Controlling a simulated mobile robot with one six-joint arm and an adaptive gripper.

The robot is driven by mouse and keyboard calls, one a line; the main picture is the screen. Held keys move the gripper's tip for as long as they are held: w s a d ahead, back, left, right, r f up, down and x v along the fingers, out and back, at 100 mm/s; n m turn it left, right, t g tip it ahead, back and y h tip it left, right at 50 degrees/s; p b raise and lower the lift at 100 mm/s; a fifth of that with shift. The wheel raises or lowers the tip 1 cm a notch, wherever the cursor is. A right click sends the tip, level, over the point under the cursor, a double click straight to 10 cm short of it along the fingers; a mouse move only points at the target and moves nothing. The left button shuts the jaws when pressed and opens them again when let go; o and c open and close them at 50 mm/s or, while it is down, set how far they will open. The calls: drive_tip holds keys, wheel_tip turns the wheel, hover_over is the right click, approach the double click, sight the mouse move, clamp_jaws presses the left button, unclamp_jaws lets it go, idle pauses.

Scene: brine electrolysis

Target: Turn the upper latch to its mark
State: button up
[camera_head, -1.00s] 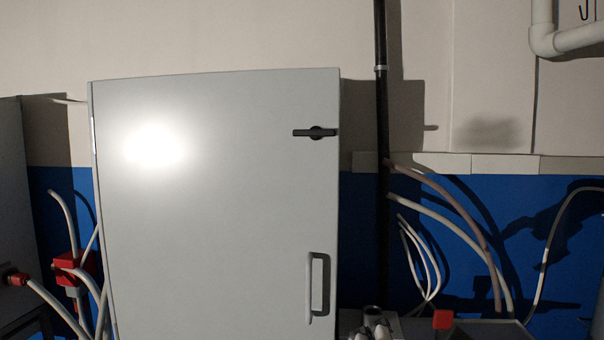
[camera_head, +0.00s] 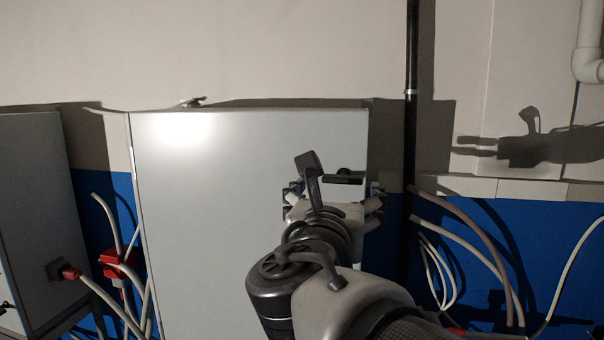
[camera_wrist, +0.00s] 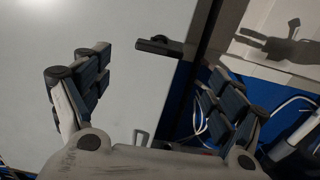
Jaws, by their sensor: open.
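The upper latch (camera_head: 347,178) is a dark bar near the top right of the grey cabinet door (camera_head: 220,190). It lies about level in the head view, partly hidden by my arm. In the wrist view the latch (camera_wrist: 160,46) stands out whole, at the door's right edge. My gripper (camera_head: 334,196) is in front of the door around the latch's height. In the wrist view my gripper (camera_wrist: 160,88) is open and empty, with the latch beyond the gap between its fingers. I cannot make out contact or a mark.
The door's pull handle (camera_wrist: 140,137) shows low in the wrist view. A black pipe (camera_head: 411,130) runs up the wall right of the cabinet, with pale cables (camera_head: 470,240) beyond. Another grey cabinet (camera_head: 35,210) and red connectors (camera_head: 120,262) are at the left.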

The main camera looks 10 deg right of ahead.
sight(342, 180)
drive_tip(key=p+x, duration=0.1)
drive_tip(key=x, duration=1.1)
drive_tip(key=shift+f+p, duration=0.1)
drive_tip(key=shift+p, duration=0.2)
drive_tip(key=c, duration=1.1)
